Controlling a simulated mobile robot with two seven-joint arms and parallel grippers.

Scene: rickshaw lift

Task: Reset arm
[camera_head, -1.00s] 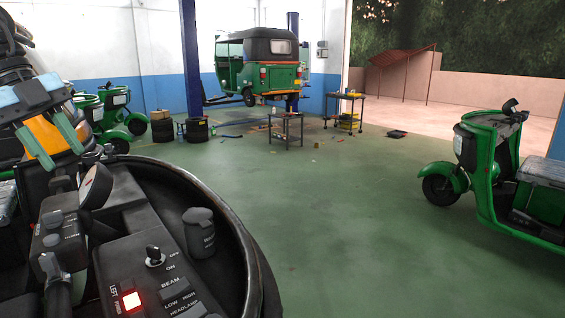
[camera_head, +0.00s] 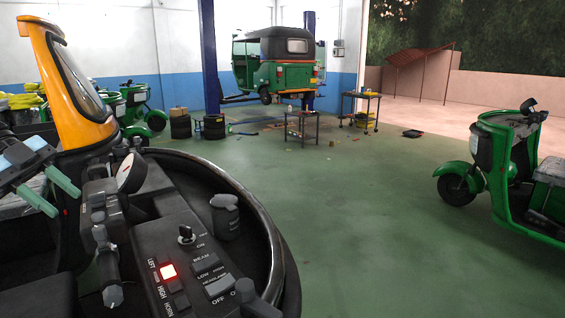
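My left gripper (camera_head: 64,203) is at the left edge of the head view, with two teal fingers apart and nothing visible between them. It is in front of the lower part of an orange panel with a dark window (camera_head: 75,90), to the left of a dark control console (camera_head: 190,265). I cannot tell how near it is to these in depth. My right gripper is not in view.
A black curved rim (camera_head: 262,215) surrounds the console. A green rickshaw (camera_head: 285,70) is raised at a blue-post lift at the back. A green three-wheeler (camera_head: 500,165) stands at right. A small table (camera_head: 302,115) and tyres (camera_head: 181,127) are further back. The green floor between is mostly clear.

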